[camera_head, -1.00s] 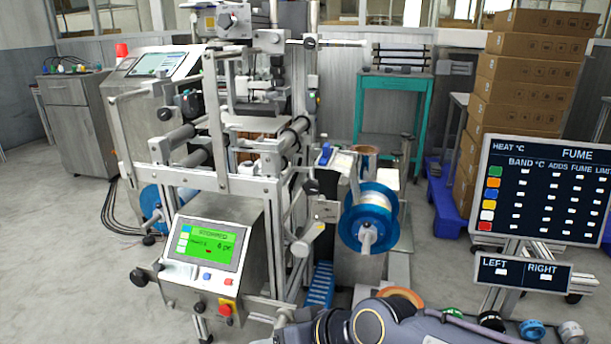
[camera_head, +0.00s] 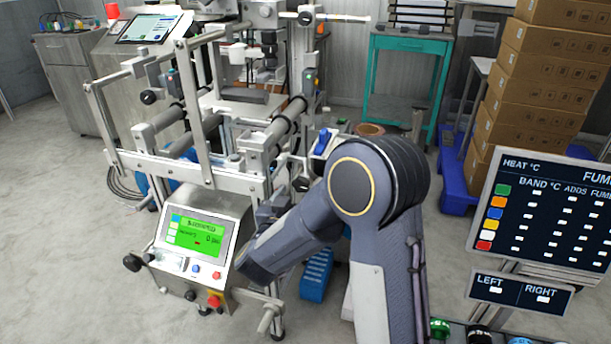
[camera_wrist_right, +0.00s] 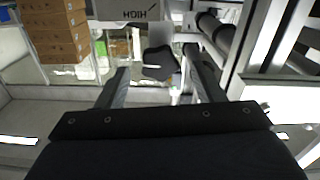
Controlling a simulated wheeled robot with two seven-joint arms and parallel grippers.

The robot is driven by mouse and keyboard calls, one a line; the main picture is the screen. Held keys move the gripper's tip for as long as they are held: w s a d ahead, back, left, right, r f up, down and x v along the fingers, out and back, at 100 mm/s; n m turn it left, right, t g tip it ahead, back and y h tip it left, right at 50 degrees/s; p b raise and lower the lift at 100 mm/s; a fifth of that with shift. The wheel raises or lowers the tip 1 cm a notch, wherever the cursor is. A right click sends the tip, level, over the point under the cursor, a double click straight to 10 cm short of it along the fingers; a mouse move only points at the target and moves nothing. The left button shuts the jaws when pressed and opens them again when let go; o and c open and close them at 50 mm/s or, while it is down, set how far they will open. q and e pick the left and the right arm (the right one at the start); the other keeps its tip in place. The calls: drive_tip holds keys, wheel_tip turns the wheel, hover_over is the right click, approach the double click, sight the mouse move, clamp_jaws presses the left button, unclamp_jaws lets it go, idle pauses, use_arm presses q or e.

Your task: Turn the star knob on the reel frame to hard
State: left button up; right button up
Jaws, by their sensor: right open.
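The reel frame (camera_head: 190,170) is a grey metal machine at the left and centre of the head view. The star knob (camera_wrist_right: 159,63) is dark and lobed, with a white mark, in the wrist view. In the head view my right gripper (camera_head: 284,198) is at the frame's right side, partly hidden by my arm. My left gripper is not in view.
A control box with a green screen (camera_head: 200,238) and a red button stands at the frame's front. A fume board (camera_head: 555,210) with a LEFT/RIGHT sign (camera_head: 520,291) stands at the right. Stacked cartons (camera_head: 535,100) and a teal bench (camera_head: 408,75) are behind. Open floor lies left.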

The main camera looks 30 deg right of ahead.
sight(300, 187)
drive_tip(key=x, duration=0.6)
drive_tip(key=shift+w+d+b, duration=0.1)
drive_tip(key=shift+b, duration=0.3)
drive_tip(key=shift+c, duration=0.3)
